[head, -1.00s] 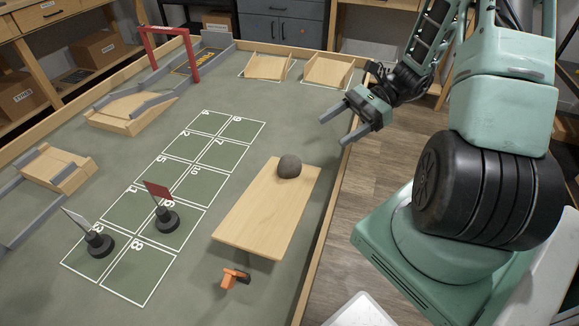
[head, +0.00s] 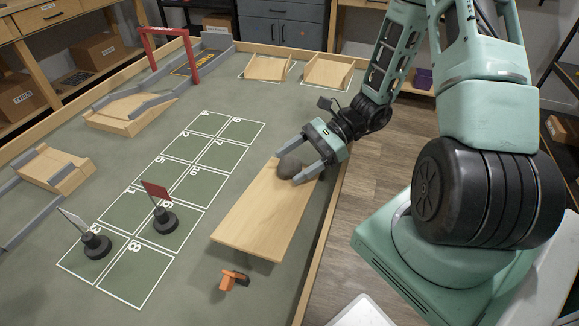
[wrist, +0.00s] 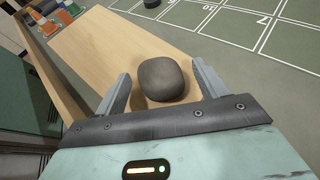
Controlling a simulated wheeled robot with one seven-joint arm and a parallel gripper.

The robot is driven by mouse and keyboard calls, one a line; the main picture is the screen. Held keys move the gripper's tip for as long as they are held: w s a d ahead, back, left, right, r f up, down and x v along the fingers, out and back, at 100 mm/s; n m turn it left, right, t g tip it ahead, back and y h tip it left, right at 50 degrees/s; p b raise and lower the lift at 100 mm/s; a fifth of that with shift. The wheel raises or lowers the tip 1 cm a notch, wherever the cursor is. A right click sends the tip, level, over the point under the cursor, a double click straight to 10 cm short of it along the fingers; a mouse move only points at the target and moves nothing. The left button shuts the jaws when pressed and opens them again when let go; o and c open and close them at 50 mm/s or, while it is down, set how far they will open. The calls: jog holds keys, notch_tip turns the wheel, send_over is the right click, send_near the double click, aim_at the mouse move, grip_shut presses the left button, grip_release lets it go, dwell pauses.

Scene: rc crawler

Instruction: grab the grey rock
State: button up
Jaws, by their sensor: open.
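The grey rock (head: 290,167) is rounded and rests on the far end of a wooden board (head: 255,217). In the head view the near finger hides part of the rock's lower right side. I cannot tell whether either finger touches it.
Two flag markers, one red (head: 164,218) and one white (head: 96,243), stand on the numbered grid. A wooden border (head: 322,245) runs along the right. Ramps and a red gate (head: 170,32) stand farther back.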

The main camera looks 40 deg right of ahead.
jog(key=c, duration=1.2)
jog(key=shift+r, duration=0.1)
